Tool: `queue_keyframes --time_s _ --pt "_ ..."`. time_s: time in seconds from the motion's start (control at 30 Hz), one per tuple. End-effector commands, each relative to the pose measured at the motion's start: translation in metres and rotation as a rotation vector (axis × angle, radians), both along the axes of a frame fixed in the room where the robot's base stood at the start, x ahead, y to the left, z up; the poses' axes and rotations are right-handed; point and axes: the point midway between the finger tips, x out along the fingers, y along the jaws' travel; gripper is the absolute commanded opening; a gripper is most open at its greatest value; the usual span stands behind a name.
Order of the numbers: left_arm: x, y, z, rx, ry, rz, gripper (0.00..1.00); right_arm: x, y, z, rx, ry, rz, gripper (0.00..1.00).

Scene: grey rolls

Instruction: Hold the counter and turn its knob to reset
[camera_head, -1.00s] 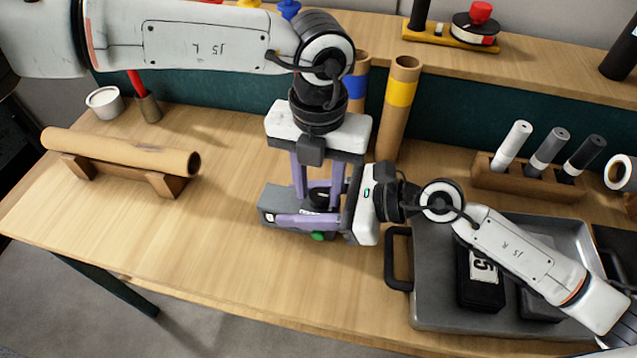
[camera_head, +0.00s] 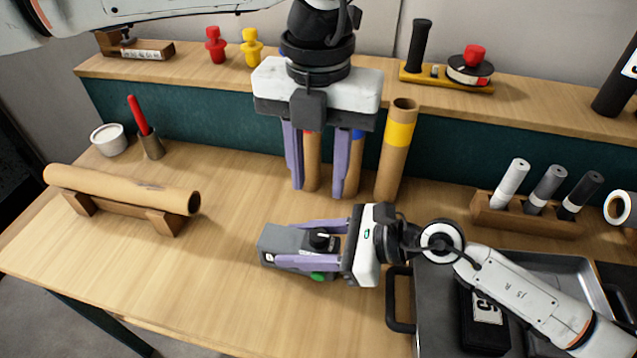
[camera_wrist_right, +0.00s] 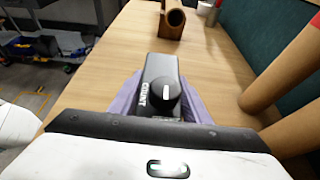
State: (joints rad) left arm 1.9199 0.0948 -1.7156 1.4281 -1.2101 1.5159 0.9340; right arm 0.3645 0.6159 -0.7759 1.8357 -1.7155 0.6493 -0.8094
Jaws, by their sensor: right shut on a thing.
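The counter (camera_head: 283,241) is a small grey box on the table, with a black knob on top and a green part at its front. My right gripper (camera_head: 312,243) is shut on the counter, one purple finger along each long side. In the right wrist view the counter (camera_wrist_right: 153,74) shows the word COUNT and its round black knob (camera_wrist_right: 165,91) with a white line. My left gripper (camera_head: 319,194) is open and empty, fingers pointing down, above and behind the counter and apart from it.
A brown roll (camera_head: 120,188) lies on a wooden stand at the left. Upright cardboard tubes, one with a yellow band (camera_head: 397,137), stand behind my left gripper. A grey tray (camera_head: 425,310) lies at the right under my right arm.

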Motion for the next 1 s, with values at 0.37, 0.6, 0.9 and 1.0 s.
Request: queue_keyframes --time_s 0.37,0.6,0.9,1.0 --pt "0.0 0.0 0.0 0.0 0.0 -0.001 0.34 0.0 0.0 0.0 0.001 0.0 0.0 0.51" --pt "0.0 0.0 0.0 0.0 0.0 -0.001 0.34 0.0 0.0 0.0 0.0 0.0 0.0 0.65" --pt "0.0 0.0 0.0 0.0 0.0 -0.001 0.34 -0.004 -0.015 0.006 -0.003 -0.001 -0.002 0.65" --pt "0.0 0.0 0.0 0.0 0.0 -0.001 0.34 -0.011 -0.032 0.012 -0.004 0.0 -0.001 0.65"
